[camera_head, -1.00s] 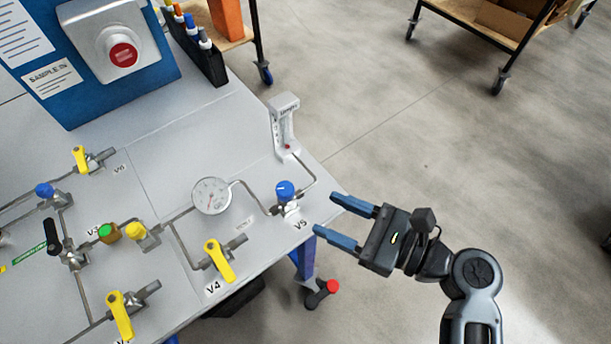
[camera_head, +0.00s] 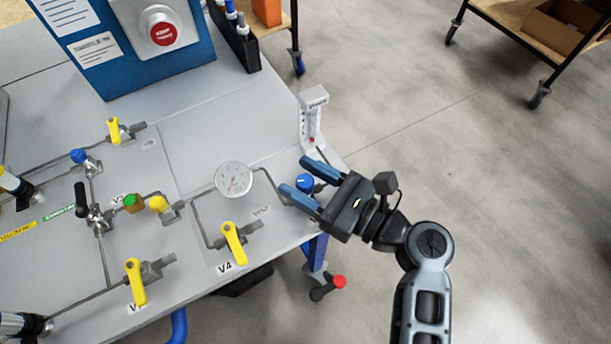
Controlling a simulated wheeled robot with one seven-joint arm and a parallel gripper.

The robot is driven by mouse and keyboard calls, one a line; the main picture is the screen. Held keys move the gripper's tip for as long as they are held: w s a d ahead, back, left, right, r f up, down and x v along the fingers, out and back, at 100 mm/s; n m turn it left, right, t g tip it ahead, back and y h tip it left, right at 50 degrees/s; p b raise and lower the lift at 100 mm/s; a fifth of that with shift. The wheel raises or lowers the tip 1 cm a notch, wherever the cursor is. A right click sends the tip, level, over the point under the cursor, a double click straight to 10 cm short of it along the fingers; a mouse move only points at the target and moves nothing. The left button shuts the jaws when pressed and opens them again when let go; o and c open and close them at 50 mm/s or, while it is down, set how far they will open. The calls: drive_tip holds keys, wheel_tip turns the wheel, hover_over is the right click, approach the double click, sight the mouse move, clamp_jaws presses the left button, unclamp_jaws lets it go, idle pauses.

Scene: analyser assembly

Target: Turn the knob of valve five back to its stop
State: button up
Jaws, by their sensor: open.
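The blue knob of valve five (camera_head: 304,181) shows between the two blue fingers of my gripper (camera_head: 297,177). The gripper is open, with one finger on the far side of the knob and one on the near side. I cannot tell whether either finger touches it. The V5 label and the valve body are hidden behind the near finger and the gripper. A white line that showed on the knob's top earlier is hard to make out now.
A round gauge (camera_head: 234,179) stands left of the knob, and a white flowmeter (camera_head: 313,117) stands behind it. The yellow V4 lever (camera_head: 234,243) is nearer and to the left. The table edge runs under my gripper, with open floor to the right.

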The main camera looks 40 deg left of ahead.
drive_tip(key=shift+c, duration=0.3)
drive_tip(key=c, duration=0.8)
drive_tip(key=shift+c, duration=0.2)
